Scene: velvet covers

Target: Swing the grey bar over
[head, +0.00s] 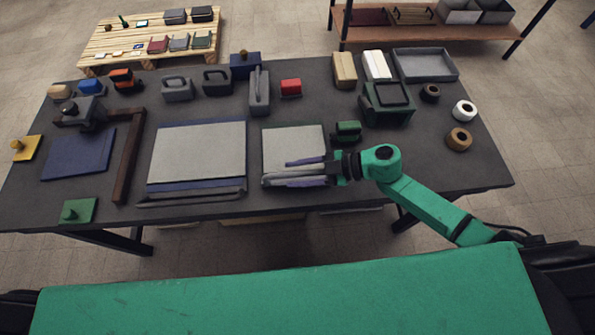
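A small light grey board (292,143) lies on the dark table, with a narrow grey bar (280,179) along its front edge. A larger board (198,150) lies to its left, with blue cloth (195,187) showing under its front edge and a longer grey bar (190,198) in front. My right gripper (312,171) reaches in from the right over the small board's front right corner, at the bar. Bluish strips lie around its tips; I cannot tell whether it grips the bar. My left gripper is out of view.
A brown L-shaped piece (128,165) and a blue sheet (78,153) lie at left. A green block (347,131) and green box (387,103) stand behind my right gripper. Rolls (459,139) and a grey tray (425,65) are at right. The table's front right is clear.

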